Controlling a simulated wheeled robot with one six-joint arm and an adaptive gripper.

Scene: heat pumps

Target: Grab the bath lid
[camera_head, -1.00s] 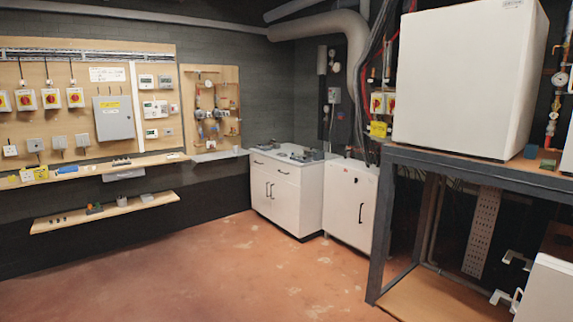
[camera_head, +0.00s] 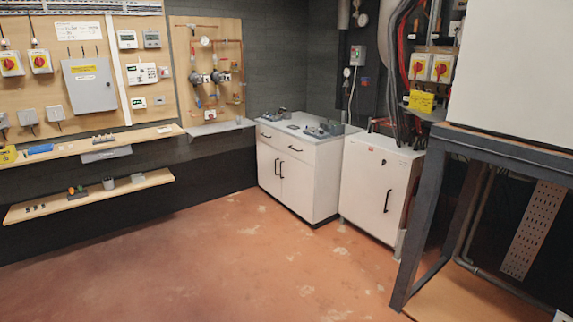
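I cannot pick out a bath lid for certain in this view. A white cabinet (camera_head: 296,180) stands in the back corner. Small grey items (camera_head: 318,130) sit on its grey top, too small to identify. A second white cabinet (camera_head: 377,185) with a dark handle stands to its right, and its door looks shut. My gripper is not in view.
Open reddish floor (camera_head: 200,260) lies in front of the cabinets. A grey metal frame (camera_head: 425,220) carrying a large white box (camera_head: 515,85) stands at the right. Two wooden shelves, the lower one (camera_head: 130,190) holding small items, run along the left wall.

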